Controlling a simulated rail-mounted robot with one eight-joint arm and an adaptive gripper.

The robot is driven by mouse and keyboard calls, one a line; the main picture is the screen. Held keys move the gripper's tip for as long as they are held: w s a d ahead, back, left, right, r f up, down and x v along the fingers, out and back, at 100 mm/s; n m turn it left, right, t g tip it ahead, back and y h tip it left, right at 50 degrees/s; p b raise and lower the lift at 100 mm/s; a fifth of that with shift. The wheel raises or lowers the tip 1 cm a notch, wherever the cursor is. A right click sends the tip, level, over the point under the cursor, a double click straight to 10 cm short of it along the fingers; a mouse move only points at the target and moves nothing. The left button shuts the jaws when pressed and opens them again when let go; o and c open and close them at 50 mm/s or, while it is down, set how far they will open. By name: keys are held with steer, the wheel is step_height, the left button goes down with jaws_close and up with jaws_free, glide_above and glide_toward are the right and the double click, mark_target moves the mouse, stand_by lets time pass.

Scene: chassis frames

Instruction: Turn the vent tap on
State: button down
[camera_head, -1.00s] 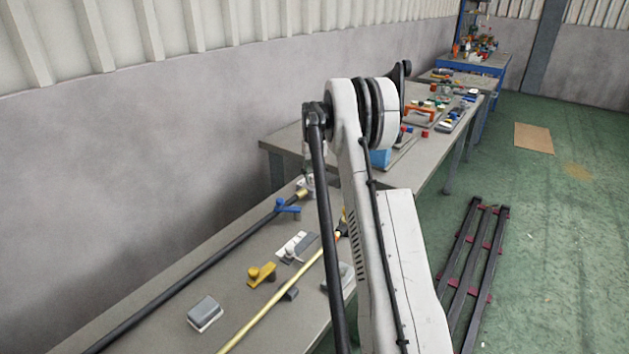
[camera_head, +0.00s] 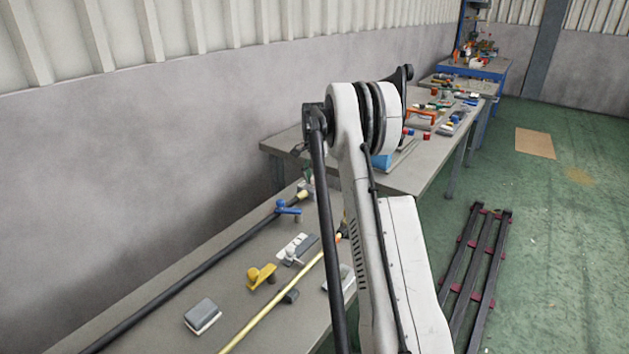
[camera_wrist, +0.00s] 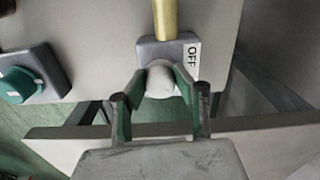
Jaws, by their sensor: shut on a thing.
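In the wrist view a pale, rounded tap handle (camera_wrist: 160,78) sits on a grey block (camera_wrist: 181,46) with a white label reading OFF. A brass pipe (camera_wrist: 165,17) runs into the block from the top. My gripper (camera_wrist: 160,91) has one finger on each side of the handle and is shut on it. I cannot read a name on this tap, and a mark for its on position is not visible. In the head view my arm hides the gripper and the tap it holds.
A green knob (camera_wrist: 18,86) on a grey box is at the left of the wrist view. The head view shows a bench with a yellow tap (camera_head: 262,275), a blue tap (camera_head: 287,207), a pale tap (camera_head: 292,255) and a grey box (camera_head: 202,312). Dark rails (camera_head: 474,262) lie on the floor.

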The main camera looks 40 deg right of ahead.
mark_target(314, 177)
steer(key=shift+m, duration=0.5)
steer(key=c, duration=1.4)
jaws_free()
step_height(314, 177, up, 12)
steer(key=shift+a, duration=0.1)
